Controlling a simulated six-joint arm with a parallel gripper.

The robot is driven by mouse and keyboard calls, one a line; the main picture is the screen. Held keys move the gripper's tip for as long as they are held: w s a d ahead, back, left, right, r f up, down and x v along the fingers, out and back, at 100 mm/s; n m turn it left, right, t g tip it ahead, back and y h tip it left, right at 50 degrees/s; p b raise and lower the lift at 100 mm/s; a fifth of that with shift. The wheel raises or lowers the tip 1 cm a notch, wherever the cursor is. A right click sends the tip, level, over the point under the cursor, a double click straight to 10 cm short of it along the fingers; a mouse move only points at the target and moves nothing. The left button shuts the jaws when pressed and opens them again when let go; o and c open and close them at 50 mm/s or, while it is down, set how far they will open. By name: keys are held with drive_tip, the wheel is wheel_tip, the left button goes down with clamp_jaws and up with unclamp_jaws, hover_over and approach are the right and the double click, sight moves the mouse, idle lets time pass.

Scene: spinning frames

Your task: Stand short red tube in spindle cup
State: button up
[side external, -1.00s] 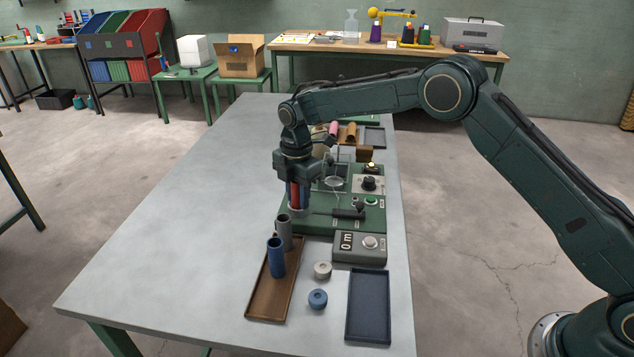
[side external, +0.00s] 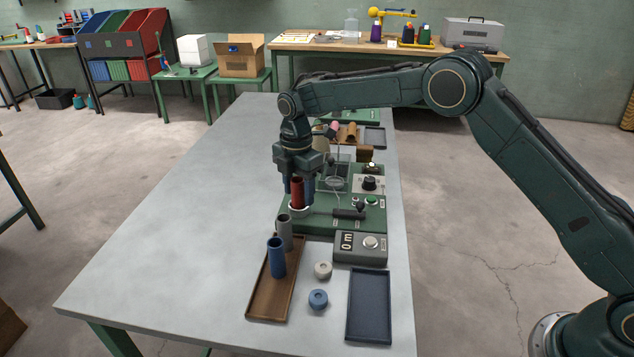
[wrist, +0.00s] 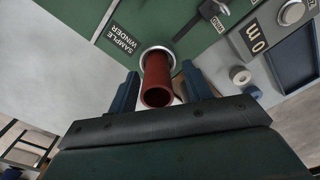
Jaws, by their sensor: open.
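The short red tube (side external: 297,193) stands upright in the spindle cup (side external: 299,212), a pale metal ring on the green winder base. In the wrist view the red tube (wrist: 157,84) has its lower end inside the cup's ring (wrist: 158,51), and its open top faces the camera. My gripper (side external: 299,186) is open, with one blue finger on either side of the tube. In the wrist view a gap shows between the tube and the fingers of my gripper (wrist: 160,90). The tube's seat inside the cup is hidden.
A brown tray (side external: 258,303) holds an upright blue tube (side external: 277,257) and a grey tube (side external: 284,232), close in front of the cup. A grey ring (side external: 323,270), a blue ring (side external: 318,299) and an empty dark tray (side external: 369,305) lie nearby. The table's left side (side external: 190,220) is clear.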

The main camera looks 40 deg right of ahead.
wheel_tip(320, 180, up, 10)
drive_tip(key=shift+w+r, duration=0.15)
drive_tip(key=shift+r, duration=0.1)
idle(0.7)
drive_tip(key=shift+s+d+r, duration=0.1)
drive_tip(key=shift+s+r, duration=0.1)
drive_tip(key=shift+r, duration=0.1)
drive_tip(key=s+d+r+m+t, duration=0.2)
drive_tip(key=s+d+r+m, duration=0.25)
drive_tip(key=s+r, duration=0.35)
drive_tip(key=s+d+r+m+t, duration=0.1)
drive_tip(key=s+d+r+m, duration=0.4)
drive_tip(key=s, duration=0.6)
drive_tip(key=s+d+f+m+t, duration=0.1)
drive_tip(key=s+m, duration=0.4)
drive_tip(key=s, duration=0.6)
drive_tip(key=s+d+f+m+t, duration=0.1)
drive_tip(key=s+m, duration=0.4)
drive_tip(key=s, duration=0.6)
wheel_tip(320, 180, down, 3)
drive_tip(key=shift+d+r+m+t, duration=0.15)
drive_tip(key=shift+d+m+t, duration=0.2)
drive_tip(key=shift+d+t, duration=0.1)
